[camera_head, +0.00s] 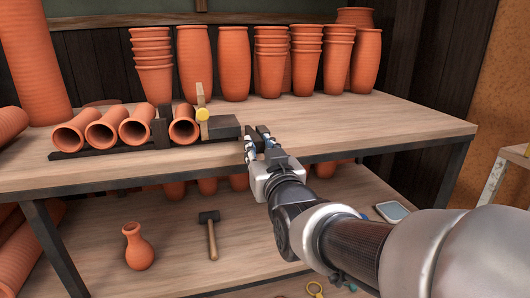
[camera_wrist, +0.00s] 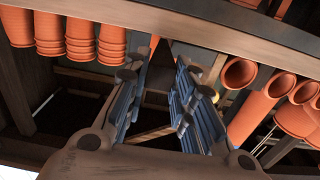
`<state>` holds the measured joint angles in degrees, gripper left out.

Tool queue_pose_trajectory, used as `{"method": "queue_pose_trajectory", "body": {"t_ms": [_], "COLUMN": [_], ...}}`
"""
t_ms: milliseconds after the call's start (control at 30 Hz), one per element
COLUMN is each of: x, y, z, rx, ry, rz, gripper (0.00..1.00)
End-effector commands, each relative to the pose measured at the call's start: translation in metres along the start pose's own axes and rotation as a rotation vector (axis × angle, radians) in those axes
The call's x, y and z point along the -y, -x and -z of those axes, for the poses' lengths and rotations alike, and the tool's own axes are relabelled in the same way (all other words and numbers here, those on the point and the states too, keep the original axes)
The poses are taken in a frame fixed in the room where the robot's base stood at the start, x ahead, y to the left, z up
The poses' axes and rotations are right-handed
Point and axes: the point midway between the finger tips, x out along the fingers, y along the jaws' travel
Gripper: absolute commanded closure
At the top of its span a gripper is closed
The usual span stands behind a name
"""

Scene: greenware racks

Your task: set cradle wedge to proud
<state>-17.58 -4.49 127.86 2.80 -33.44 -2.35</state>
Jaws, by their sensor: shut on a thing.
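The cradle (camera_head: 100,150) is a dark rail on the upper shelf, holding a row of terracotta tubes (camera_head: 136,131). A dark block, the cradle wedge (camera_head: 223,127), lies at its right end, beside the last tube. My gripper (camera_head: 257,138) is at the wedge's right end, above the shelf's front part. In the wrist view its blue-grey fingers (camera_wrist: 155,90) are shut on a dark piece (camera_wrist: 160,72), which I take to be the wedge. The fingers hide its gripped end.
Stacked terracotta pots (camera_head: 270,60) and tall vases (camera_head: 195,62) line the back of the shelf (camera_head: 350,120). The shelf right of my gripper is clear. Below are a small vase (camera_head: 138,247) and a mallet (camera_head: 211,236).

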Motion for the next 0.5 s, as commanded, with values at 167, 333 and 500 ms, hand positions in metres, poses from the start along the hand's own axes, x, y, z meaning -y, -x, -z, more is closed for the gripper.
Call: {"method": "queue_pose_trajectory", "body": {"t_ms": [167, 333, 500], "x": [0.0001, 0.0002, 0.0001], "y": [0.0039, 0.0036, 0.0035], "z": [-0.0009, -0.0005, -0.0004], "rx": [0.001, 0.001, 0.001], "ry": [0.0, 0.0, 0.0], "rz": [0.0, 0.0, 0.0], "gripper": [1.0, 0.76, 0.65]}}
